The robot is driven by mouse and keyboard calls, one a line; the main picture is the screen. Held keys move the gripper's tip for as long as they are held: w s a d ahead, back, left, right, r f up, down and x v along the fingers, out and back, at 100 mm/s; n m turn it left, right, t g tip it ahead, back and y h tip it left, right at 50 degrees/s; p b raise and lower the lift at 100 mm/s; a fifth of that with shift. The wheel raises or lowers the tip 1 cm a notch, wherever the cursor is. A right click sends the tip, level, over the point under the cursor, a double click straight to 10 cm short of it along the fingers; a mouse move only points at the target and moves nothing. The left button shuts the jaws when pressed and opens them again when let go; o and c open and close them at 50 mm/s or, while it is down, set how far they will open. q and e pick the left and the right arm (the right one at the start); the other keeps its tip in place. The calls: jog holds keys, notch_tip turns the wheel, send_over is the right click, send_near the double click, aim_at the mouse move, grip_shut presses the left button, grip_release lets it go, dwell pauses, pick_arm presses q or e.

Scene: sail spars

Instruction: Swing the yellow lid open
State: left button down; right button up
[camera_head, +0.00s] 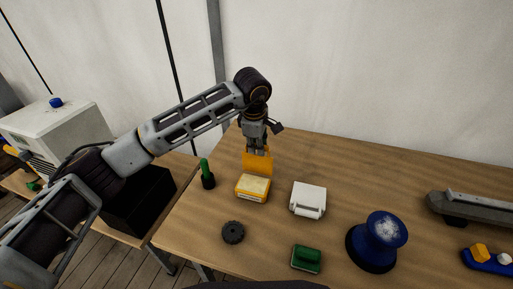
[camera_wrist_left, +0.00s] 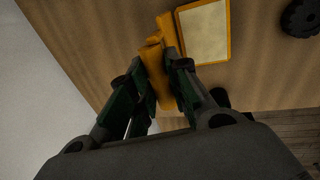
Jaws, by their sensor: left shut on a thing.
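A small yellow box (camera_head: 251,190) with a pale top sits on the wooden table. Its yellow lid (camera_head: 258,163) stands raised at the far edge of the box, apart from the box's pale top. My left gripper (camera_head: 257,151) reaches down from above and is shut on the lid. In the left wrist view the lid (camera_wrist_left: 157,62) is between my left gripper's fingers (camera_wrist_left: 160,80), and the box (camera_wrist_left: 204,32) lies beside it with its pale face showing. The fingers partly hide the lid. My right gripper is not in view.
A green-handled tool in a black holder (camera_head: 207,175) stands left of the box. A white box (camera_head: 308,198) is to the right. Nearer are a dark knobbed wheel (camera_head: 233,232), a green block (camera_head: 306,258) and a blue spool (camera_head: 376,241). The table behind the white box is clear.

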pick_arm(q)
jog(key=shift+w+d, duration=0.25)
jog(key=shift+w, duration=0.55)
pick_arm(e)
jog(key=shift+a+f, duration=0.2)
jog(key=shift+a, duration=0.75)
pick_arm(q)
jog(key=shift+w+d+f+b, duration=0.1)
jog(key=shift+w+f+b, duration=0.05)
jog(key=shift+w+b, duration=0.2)
jog(key=c, duration=1.3)
grip_release()
jog(key=shift+o, duration=0.2)
jog(key=v, duration=1.1)
jog(key=shift+s+r, duration=0.15)
jog(key=shift+r, duration=0.25)
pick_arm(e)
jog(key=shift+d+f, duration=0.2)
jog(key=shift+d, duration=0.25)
